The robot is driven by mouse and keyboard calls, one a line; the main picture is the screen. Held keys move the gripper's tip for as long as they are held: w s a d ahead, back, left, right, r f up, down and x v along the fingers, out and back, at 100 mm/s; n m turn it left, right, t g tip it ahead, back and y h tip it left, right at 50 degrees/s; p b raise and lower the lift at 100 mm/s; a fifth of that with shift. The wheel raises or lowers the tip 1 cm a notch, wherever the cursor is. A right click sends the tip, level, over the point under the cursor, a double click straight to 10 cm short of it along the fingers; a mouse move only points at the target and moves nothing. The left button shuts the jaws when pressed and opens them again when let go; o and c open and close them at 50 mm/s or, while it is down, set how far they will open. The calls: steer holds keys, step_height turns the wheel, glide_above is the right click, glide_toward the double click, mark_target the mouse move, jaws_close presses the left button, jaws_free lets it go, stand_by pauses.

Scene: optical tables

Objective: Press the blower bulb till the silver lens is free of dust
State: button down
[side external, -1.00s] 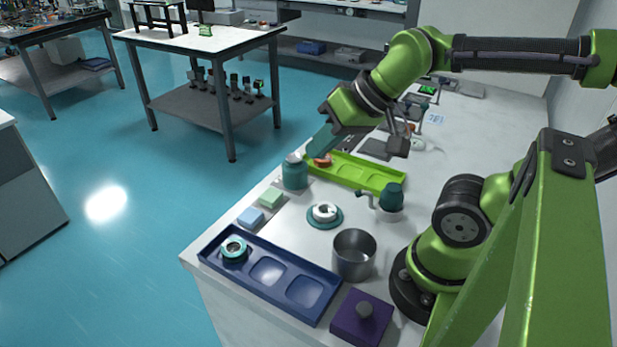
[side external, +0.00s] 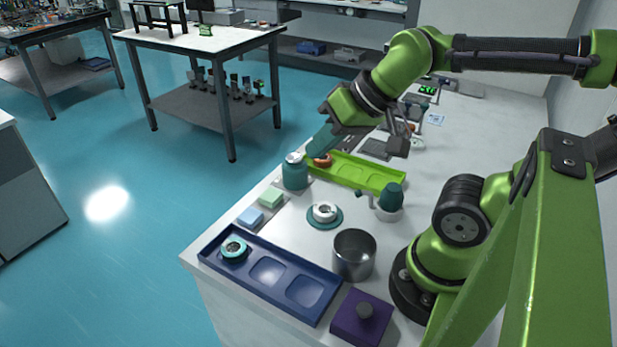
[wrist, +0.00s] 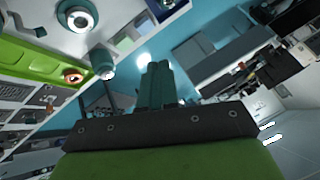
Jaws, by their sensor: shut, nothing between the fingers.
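The silver lens (side external: 324,211) rests on a round teal dish (side external: 338,222) on the bench. The lens also shows at the top of the wrist view (wrist: 79,17); dust on it is too small to make out. The teal blower bulb (side external: 391,195) stands upright in a pale round base right of the lens, its nozzle towards the left. My gripper (side external: 313,150) is shut and empty. It hangs behind the lens and the blower, close above a white-capped teal bottle (side external: 295,174). Its teal fingers lie together in the wrist view (wrist: 157,82).
A green tray (side external: 370,175) with an orange-ringed lens (side external: 323,160) lies behind the blower. A metal cup (side external: 354,256), a blue tray (side external: 287,276) with a teal-ringed lens (side external: 234,248) and a purple block (side external: 361,318) are in front. Two small pads (side external: 251,217) lie near the left edge.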

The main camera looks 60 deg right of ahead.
steer(key=m+g+y, duration=0.7)
steer(key=m+g, duration=0.1)
steer(key=m, duration=1.4)
glide_above(394, 184)
step_height(394, 184, down, 6)
steer(key=shift+r, duration=0.1)
steer(key=shift+f, duration=4.45)
